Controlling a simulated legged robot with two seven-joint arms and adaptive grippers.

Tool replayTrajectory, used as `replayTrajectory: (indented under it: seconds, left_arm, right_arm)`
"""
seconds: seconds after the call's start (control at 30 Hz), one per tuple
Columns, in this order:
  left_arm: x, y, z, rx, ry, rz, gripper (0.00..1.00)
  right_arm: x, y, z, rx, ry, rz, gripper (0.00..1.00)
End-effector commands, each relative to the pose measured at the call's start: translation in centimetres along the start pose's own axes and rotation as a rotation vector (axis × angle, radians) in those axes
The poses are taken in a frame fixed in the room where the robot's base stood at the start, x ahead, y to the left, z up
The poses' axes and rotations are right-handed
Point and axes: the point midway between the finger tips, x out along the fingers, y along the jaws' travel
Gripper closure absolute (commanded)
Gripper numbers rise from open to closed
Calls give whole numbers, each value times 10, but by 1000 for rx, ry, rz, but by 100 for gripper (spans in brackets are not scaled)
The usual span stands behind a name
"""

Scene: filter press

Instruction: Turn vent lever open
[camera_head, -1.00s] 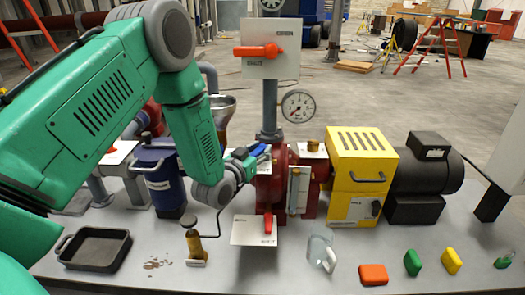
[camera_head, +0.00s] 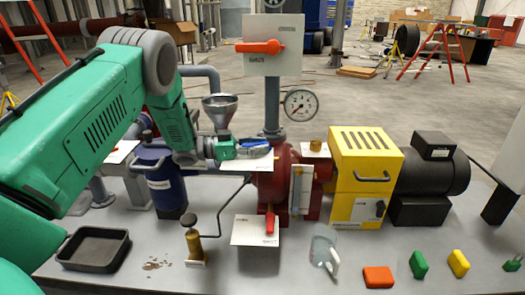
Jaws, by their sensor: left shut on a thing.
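My left gripper (camera_head: 238,150) reaches in from the left, roughly level. It is shut on a small blue lever (camera_head: 256,147) in front of a white plate (camera_head: 250,164), beside the red pump body (camera_head: 283,185). The blue lever lies nearly horizontal, its left part hidden by the fingers. I take it to be the vent lever, but the plate's lettering is too small to read. An orange lever (camera_head: 260,47) lies horizontal on the upper white plate (camera_head: 273,62). A red lever (camera_head: 269,222) points up and down on the lower plate (camera_head: 254,237). My right gripper is not in view.
A metal funnel (camera_head: 220,106) stands just behind my gripper. A blue canister (camera_head: 164,184), a black tray (camera_head: 92,249) and a brass hand pump (camera_head: 194,245) stand left. A clear jug (camera_head: 323,249) and coloured blocks lie front right.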

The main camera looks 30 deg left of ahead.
Motion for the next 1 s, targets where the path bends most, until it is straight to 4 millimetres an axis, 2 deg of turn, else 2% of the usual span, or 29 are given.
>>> replayTrajectory:
  seconds: [0.3,0.9,0.93,0.97,1.0]
  left_arm:
    - [-2,-6,-4,10,10,135,100]
    - [-1,-8,-7,11,13,168,100]
    - [-1,-8,-7,11,14,168,68]
    - [-1,-8,-7,11,14,168,60]
    - [-1,-8,-7,11,13,168,60]
  right_arm:
    - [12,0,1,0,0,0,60]
    - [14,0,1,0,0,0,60]
    - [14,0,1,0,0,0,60]
    - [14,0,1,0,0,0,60]
    - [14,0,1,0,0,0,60]
